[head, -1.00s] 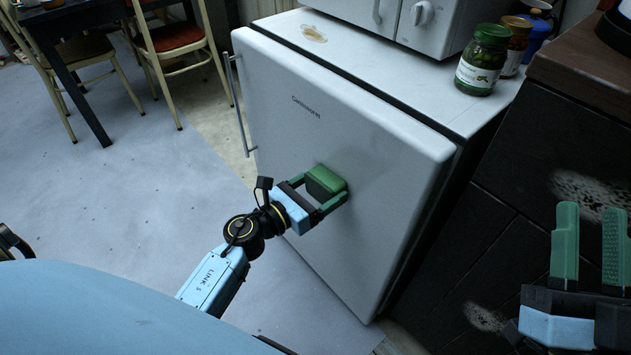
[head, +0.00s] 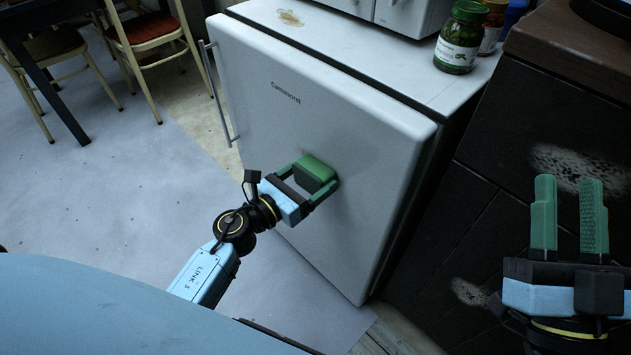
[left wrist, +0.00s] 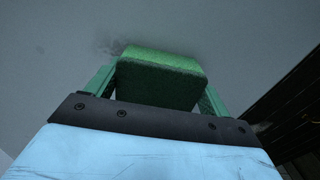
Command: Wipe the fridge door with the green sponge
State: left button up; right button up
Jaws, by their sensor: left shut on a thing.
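The white fridge door (head: 300,120) stands shut, with a handle (head: 217,95) on its left edge. My left gripper (head: 312,188) is shut on the green sponge (head: 317,168) in front of the middle of the door. In the left wrist view the sponge (left wrist: 160,75) sits between the fingers, its far side against or very close to the door (left wrist: 235,35); contact is hard to tell. A dark smudge (left wrist: 112,45) shows on the door beside the sponge's upper left. My right gripper (head: 568,215) is open and empty at the right, before the dark cabinet.
Jars (head: 459,40) and a brown stain (head: 290,18) are on the fridge top, beside a white appliance (head: 405,12). The dark cabinet (head: 490,215) with pale patches stands right of the fridge. Chairs (head: 150,40) and a table are at the upper left; the floor (head: 130,190) left of the fridge is clear.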

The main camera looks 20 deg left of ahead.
pick_arm(q)
jog(key=shift+w+a+b, duration=0.4)
jog(key=shift+w+a, duration=0.2)
jog(key=shift+a, duration=0.85)
jog(key=shift+w+a+b, duration=0.45)
jog(key=shift+w+a, duration=0.2)
jog(key=shift+a, duration=0.75)
jog(key=shift+w+a+b, duration=0.4)
jog(key=shift+w+a, duration=0.2)
jog(key=shift+a, duration=0.85)
send_near(294, 148)
jog(key=shift+w, duration=0.1)
jog(key=shift+b, duration=0.3)
jog(key=v, duration=0.3)
jog(key=shift+d, duration=0.1)
